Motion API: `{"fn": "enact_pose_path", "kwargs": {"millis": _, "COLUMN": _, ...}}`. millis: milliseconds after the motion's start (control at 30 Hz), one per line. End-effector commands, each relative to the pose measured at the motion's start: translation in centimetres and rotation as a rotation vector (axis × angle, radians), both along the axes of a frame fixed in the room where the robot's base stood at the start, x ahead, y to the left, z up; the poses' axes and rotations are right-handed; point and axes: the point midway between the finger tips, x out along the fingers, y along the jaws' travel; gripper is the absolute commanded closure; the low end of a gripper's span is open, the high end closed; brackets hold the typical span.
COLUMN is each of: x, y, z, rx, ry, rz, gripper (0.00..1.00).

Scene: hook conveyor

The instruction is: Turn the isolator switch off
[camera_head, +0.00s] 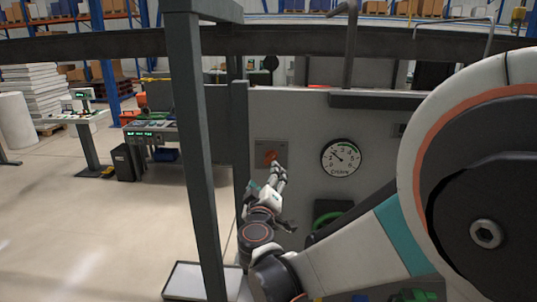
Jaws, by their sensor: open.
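The isolator switch (270,155) shows as a small orange-red handle on a grey plate on the front of the light grey cabinet (300,115). My gripper (278,171) is just below and slightly right of the handle, with its fingers pointing up toward it. The gripper is open and its fingers partly overlap the lower part of the plate. Whether the fingers touch the handle cannot be told at this size. The lower part of the handle is partly hidden behind the fingertips.
A shallow tray (185,281) lies low left. Open floor (70,215) extends left.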

Motion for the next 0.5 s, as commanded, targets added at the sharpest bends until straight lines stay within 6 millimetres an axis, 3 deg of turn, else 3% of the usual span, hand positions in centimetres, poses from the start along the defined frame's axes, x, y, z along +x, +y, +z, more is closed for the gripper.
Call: {"fn": "enact_pose_path", "kwargs": {"millis": 500, "x": 9.5, "y": -0.4, "z": 0.0, "rx": -0.001, "ry": 0.002, "rz": -0.002, "gripper": 0.33}}
